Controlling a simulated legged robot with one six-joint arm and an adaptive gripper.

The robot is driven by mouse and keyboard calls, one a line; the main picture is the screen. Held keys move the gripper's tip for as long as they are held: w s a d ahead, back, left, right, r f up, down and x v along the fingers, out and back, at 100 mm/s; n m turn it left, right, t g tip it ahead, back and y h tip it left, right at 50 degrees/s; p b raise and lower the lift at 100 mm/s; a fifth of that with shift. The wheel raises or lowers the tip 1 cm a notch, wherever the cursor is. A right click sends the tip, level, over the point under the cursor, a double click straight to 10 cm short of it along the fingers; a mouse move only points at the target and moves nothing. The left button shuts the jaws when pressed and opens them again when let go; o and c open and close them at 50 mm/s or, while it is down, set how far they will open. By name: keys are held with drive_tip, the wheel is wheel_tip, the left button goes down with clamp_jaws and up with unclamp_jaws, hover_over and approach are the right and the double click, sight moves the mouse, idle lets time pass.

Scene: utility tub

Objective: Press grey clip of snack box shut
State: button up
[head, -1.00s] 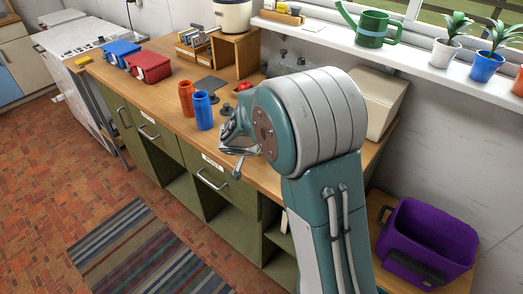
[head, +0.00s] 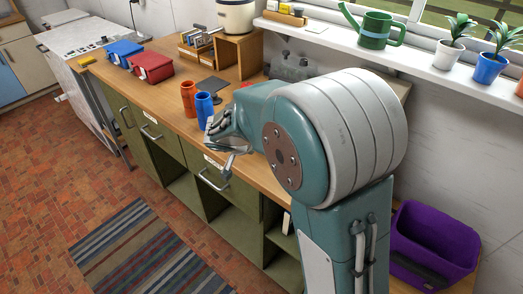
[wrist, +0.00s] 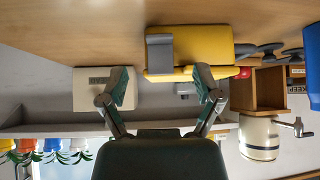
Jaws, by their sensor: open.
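A yellow box (wrist: 205,45) with a grey clip (wrist: 160,54) on its left part shows in the wrist view, which is upside down. I take it to be the snack box. I cannot tell how far the clip stands off the box. In the head view my arm hides this box. My gripper (wrist: 161,88) is open and empty, its two fingers spread apart, with the box beyond them and the clip between their lines. It also shows in the head view (head: 222,138), above the counter's front edge, near the blue cup.
The wooden counter (head: 170,108) holds an orange cup (head: 188,98), a blue cup (head: 204,106), a red box (head: 151,67) and a blue box (head: 122,52). A wooden shelf unit (head: 236,57) stands at the back. A purple bin (head: 434,240) is at the lower right.

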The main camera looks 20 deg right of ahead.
drive_tip(key=v, duration=0.5)
idle(0.3)
drive_tip(key=s+d+r+n+y, duration=0.1)
drive_tip(key=s+r+n+y, duration=0.2)
drive_tip(key=s, duration=0.9)
drive_tip(key=s+d+r+n+y, duration=0.1)
drive_tip(key=s+r+n+y, duration=0.2)
drive_tip(key=s, duration=1)
wheel_tip(320, 180, up, 2)
drive_tip(key=n, duration=0.3)
drive_tip(key=shift+n, duration=0.4)
